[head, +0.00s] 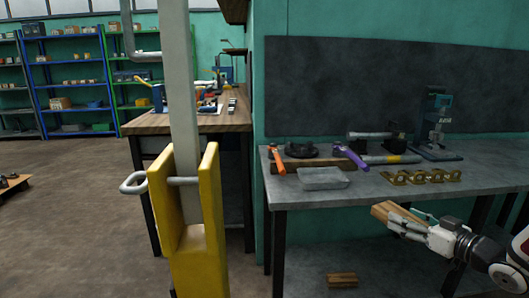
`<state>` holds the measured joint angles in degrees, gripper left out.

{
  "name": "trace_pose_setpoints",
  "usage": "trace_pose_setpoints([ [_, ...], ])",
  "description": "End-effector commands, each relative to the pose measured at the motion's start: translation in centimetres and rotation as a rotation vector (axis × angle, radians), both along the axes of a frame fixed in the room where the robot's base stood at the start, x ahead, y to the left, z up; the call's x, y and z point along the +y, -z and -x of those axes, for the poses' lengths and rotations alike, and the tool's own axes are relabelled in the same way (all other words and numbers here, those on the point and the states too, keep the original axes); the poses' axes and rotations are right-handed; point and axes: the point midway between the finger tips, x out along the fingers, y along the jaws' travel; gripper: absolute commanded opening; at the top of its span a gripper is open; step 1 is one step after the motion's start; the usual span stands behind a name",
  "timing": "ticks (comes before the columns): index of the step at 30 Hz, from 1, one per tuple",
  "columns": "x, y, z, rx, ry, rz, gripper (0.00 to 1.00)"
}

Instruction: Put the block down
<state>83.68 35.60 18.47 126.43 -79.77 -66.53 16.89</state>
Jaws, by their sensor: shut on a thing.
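A light-brown wooden block (393,212) is held by my gripper (405,222) at the right of the head view. My gripper is shut on the block's right part. The block is near the front edge of the grey workbench (350,191) and appears in front of it. I cannot tell whether it touches the bench. The fingers hide part of the block. Another wooden block (342,280) lies low down, below the bench top.
On the bench are a grey tray (323,178), an orange-handled tool (277,160), a purple-handled tool (350,156), brass-coloured parts (425,175) and a drill press (433,125). A yellow post guard (200,235) stands left of the bench. Open floor (75,220) lies further left.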

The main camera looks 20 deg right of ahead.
Motion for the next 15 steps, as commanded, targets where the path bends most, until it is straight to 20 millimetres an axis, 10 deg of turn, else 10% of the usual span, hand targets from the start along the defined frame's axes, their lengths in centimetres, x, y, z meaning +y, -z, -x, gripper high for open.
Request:
trace_pose_setpoints([
  [15, 25.8, 4.0, -4.2, -0.001, -0.614, -0.004, 0.24],
])
